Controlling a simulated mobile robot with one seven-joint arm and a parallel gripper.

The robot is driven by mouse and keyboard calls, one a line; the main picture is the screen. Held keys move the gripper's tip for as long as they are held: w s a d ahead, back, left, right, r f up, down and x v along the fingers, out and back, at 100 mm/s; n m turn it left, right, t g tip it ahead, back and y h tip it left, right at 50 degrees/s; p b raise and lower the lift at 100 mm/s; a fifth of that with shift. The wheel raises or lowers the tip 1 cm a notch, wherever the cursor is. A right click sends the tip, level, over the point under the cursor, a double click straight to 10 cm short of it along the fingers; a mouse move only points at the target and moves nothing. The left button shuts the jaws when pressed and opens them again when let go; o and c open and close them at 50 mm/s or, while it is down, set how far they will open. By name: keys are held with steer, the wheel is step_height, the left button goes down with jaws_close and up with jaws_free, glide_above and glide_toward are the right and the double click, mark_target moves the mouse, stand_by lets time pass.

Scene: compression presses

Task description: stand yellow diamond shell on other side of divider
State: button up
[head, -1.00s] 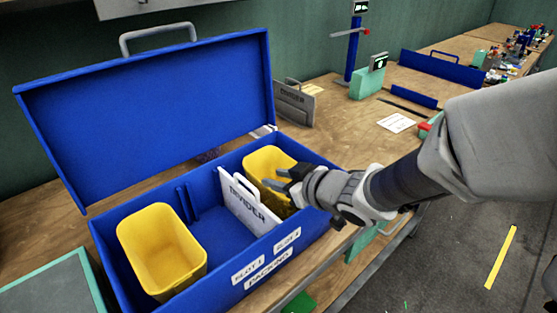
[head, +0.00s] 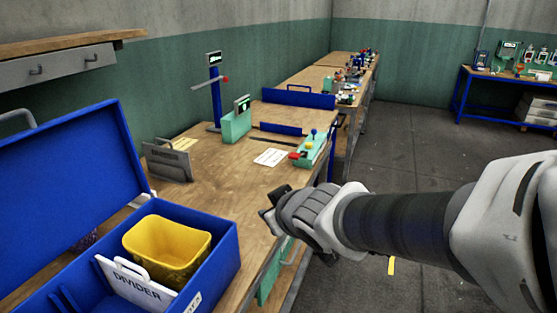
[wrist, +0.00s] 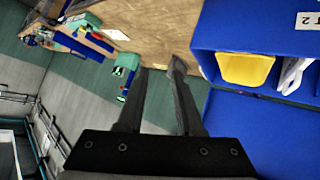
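The white divider (head: 130,283) stands upright in the blue box (head: 215,262). A yellow bin (head: 166,243) sits in the box on its far side, towards the right end. The bin also shows in the wrist view (wrist: 246,69), beside the white divider (wrist: 292,75). I cannot make out a separate yellow diamond shell in the bin or elsewhere. My gripper (head: 270,207) is above the bench's front edge, right of the box and clear of it. In the wrist view its two fingers (wrist: 161,67) are apart with nothing between them.
The raised blue lid (head: 70,190) stands behind the box. A grey divider plate (head: 168,160) stands on the bench (head: 225,175). A green press (head: 236,126), a white card (head: 271,157) and a green fixture (head: 314,150) are farther along. Open floor lies at right.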

steer(key=s+d+r+m+g+h, duration=0.25)
steer(key=s+d+m, duration=0.25)
steer(key=s+d, duration=0.3)
steer(key=s+d+f+m+g, duration=0.1)
steer(key=s+d+g, duration=0.1)
steer(key=s, duration=0.7)
steer(key=shift+m, duration=0.4)
steer(key=shift+d+g, duration=0.1)
steer(key=shift+g, duration=0.15)
step_height(320, 180, up, 8)
steer(key=p, duration=0.8)
steer(key=shift+r, duration=0.15)
steer(key=shift+a, duration=0.2)
